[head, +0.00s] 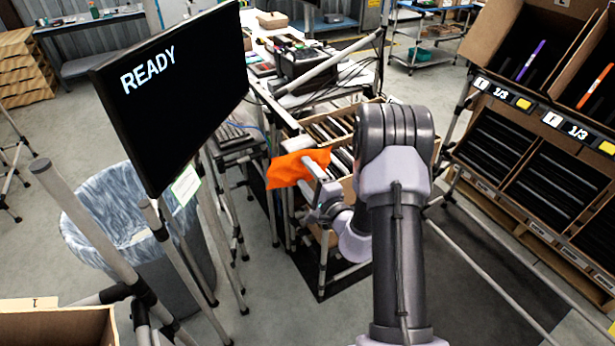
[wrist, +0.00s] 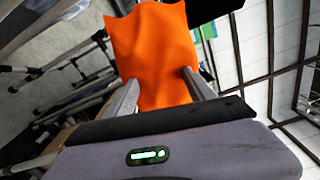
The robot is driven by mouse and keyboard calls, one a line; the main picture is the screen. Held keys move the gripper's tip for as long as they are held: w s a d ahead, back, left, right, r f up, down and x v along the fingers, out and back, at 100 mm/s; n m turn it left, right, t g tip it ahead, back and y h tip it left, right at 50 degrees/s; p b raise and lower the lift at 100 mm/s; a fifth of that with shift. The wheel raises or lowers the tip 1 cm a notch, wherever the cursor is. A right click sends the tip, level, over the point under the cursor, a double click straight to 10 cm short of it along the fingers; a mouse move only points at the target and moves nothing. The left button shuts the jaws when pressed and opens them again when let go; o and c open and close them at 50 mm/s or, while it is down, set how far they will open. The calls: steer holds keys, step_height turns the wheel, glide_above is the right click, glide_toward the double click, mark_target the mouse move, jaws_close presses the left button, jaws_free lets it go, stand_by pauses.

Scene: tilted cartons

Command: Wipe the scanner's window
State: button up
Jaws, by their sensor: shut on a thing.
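An orange cloth (head: 296,168) hangs at my gripper (head: 318,180), left of my arm in the head view. In the wrist view the cloth (wrist: 155,50) fills the space between the two fingers of my gripper (wrist: 161,88), which are shut on it. The cloth spreads out beyond the fingertips. I cannot make out the scanner or its window in either view; the cloth and my arm hide part of the area behind them.
A black monitor (head: 175,85) reading READY stands at the left, above a lined bin (head: 130,215). A wooden crate (head: 345,125) with dark slats is behind my gripper. Tilted cartons (head: 500,150) fill a rack at the right. Grey pipe frames stand around.

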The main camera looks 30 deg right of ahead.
steer(key=shift+w, duration=0.55)
steer(key=d+b, duration=0.1)
steer(key=d, duration=0.3)
steer(key=shift+w, duration=0.15)
steer(key=shift+a+r+b, duration=0.1)
steer(key=shift+a+b, duration=0.65)
steer(key=shift+a, duration=1.3)
